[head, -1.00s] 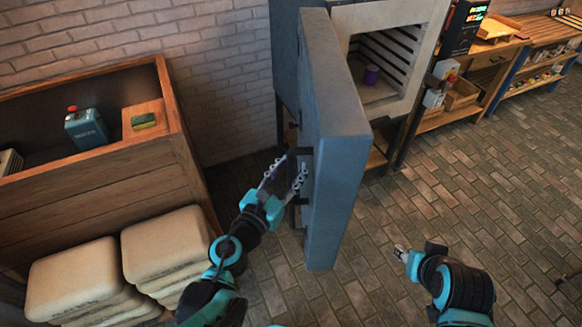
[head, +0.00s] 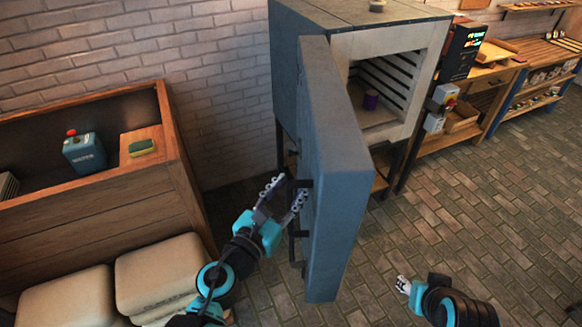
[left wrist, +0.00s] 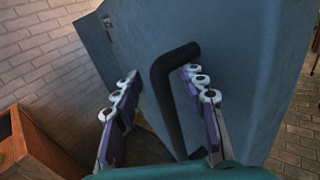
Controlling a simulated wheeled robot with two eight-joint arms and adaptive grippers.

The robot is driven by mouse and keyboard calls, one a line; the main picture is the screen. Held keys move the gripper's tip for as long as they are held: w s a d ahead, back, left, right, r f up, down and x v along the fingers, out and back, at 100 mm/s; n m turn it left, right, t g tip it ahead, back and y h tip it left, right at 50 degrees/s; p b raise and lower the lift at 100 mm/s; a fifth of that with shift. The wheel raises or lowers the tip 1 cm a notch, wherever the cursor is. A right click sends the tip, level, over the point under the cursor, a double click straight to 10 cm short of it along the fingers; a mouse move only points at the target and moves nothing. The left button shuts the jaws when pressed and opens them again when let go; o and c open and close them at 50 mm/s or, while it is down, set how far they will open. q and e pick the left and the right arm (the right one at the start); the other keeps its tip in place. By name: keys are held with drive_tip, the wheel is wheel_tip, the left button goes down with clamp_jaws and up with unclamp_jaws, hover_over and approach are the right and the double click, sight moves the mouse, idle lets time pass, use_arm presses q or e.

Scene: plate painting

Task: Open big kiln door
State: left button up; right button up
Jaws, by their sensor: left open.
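The big kiln (head: 390,40) stands at the back centre in the head view. My left gripper (head: 284,190) is at the outer face of the door and is open. In the left wrist view, the black door handle (left wrist: 168,100) runs between the two fingers of the left gripper (left wrist: 163,88), closer to the right finger. I cannot tell whether it touches. My right gripper (head: 403,285) is low at the right, away from the door; its jaws are too small to judge.
A wooden bench (head: 490,80) and a control box (head: 463,50) are at right. The brick floor at right is clear.

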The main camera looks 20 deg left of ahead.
use_arm(q)
wheel_tip(320, 180, up, 6)
drive_tip(key=w, duration=0.2)
drive_tip(key=shift+w+n, duration=0.3)
use_arm(e)
drive_tip(key=shift+w+r, duration=0.25)
drive_tip(key=shift+r, duration=0.1)
use_arm(q)
drive_tip(key=s+f, duration=0.1)
drive_tip(key=f, duration=0.2)
drive_tip(key=s+f, duration=0.1)
drive_tip(key=f, duration=0.1)
drive_tip(key=shift+s, duration=0.3)
drive_tip(key=shift+s+r, duration=0.1)
drive_tip(key=shift+s, duration=0.05)
drive_tip(key=s+a+p, duration=0.2)
drive_tip(key=s+a, duration=0.4)
drive_tip(key=a, duration=0.1)
drive_tip(key=shift+s+a, duration=0.2)
drive_tip(key=shift+s, duration=0.05)
use_arm(e)
drive_tip(key=v, duration=0.3)
drive_tip(key=shift+s+d+f, duration=0.1)
drive_tip(key=shift+d, duration=0.05)
drive_tip(key=shift+s, duration=0.1)
